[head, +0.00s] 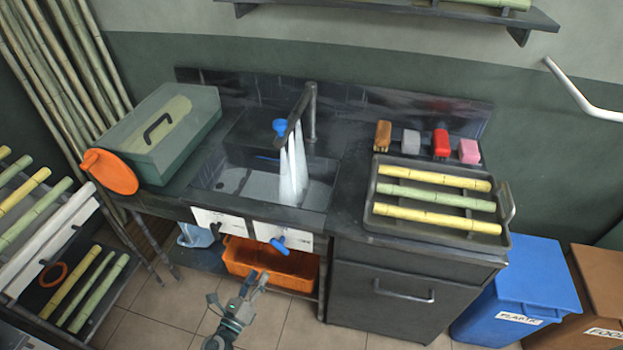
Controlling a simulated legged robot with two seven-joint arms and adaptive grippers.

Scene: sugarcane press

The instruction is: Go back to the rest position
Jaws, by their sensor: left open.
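My left gripper (238,299) shows at the bottom of the head view, low in front of the sink counter. Its fingers are spread and nothing is between them. It is apart from the counter and from the orange crate (254,267) behind it. My right gripper is out of view. The sink (232,180) has its tap (309,112) running, with white water falling into the basin. A blue handle (280,244) sticks out from a white panel on the sink's front.
A tray (380,180) with three cane pieces lies on the right counter. A lidded box (165,135) and an orange disc (110,172) are on the left. A cane rack (50,235) stands far left. Blue (520,290) and brown (595,290) bins stand right. The tiled floor (150,320) is open in front.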

